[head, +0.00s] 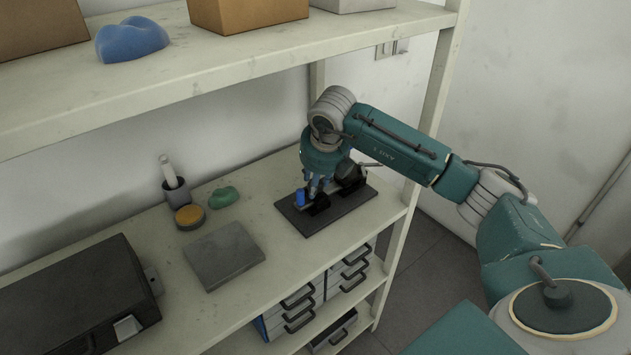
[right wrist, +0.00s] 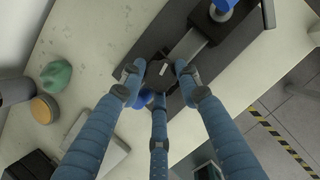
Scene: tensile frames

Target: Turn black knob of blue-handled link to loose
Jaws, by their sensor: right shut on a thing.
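A dark fixture plate (head: 345,210) lies on the middle shelf, with the link's blue handle (head: 300,197) upright at its left side. My right gripper (head: 317,186) reaches down over the fixture beside this handle. In the right wrist view its three blue fingers (right wrist: 158,78) close around a black knob (right wrist: 162,72) with a short pale mark on top. A blue piece (right wrist: 143,99) shows partly behind the fingers near the knob. Another blue part (right wrist: 224,5) is at the top edge, next to a dark block. The knob is hidden in the head view. My left gripper is not in view.
Left of the fixture are a grey slab (head: 224,256), a green lump (head: 223,197), a yellow-topped round tin (head: 190,216) and a cup (head: 177,192) holding a pale stick. A black case (head: 75,295) lies farther left. The upper shelf (head: 250,50) overhangs behind.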

